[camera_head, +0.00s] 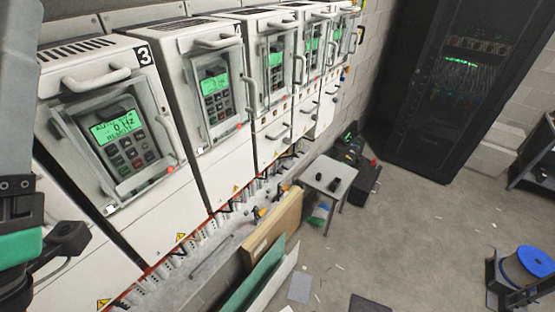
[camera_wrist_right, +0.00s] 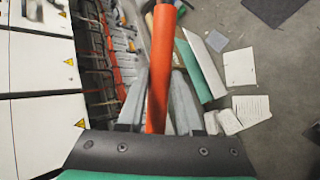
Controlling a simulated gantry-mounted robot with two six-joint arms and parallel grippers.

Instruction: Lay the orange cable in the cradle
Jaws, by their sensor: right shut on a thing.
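The orange cable (camera_wrist_right: 160,70) shows in the right wrist view as a thick, nearly straight length running up from between the fingers. My right gripper (camera_wrist_right: 158,82) is shut on it, with one grey finger on each side. I cannot pick out the cradle with certainty in either view. In the head view an arm of mine with a green band (camera_head: 18,247) comes in at the left edge; its fingers are outside the frame. My right gripper is not visible there.
White drive cabinets (camera_head: 75,200) with green displays and handles stand in a row. A red-edged strip with connectors (camera_head: 190,243) runs along their foot. Boards (camera_head: 270,230) lean beside it. Papers lie on the floor.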

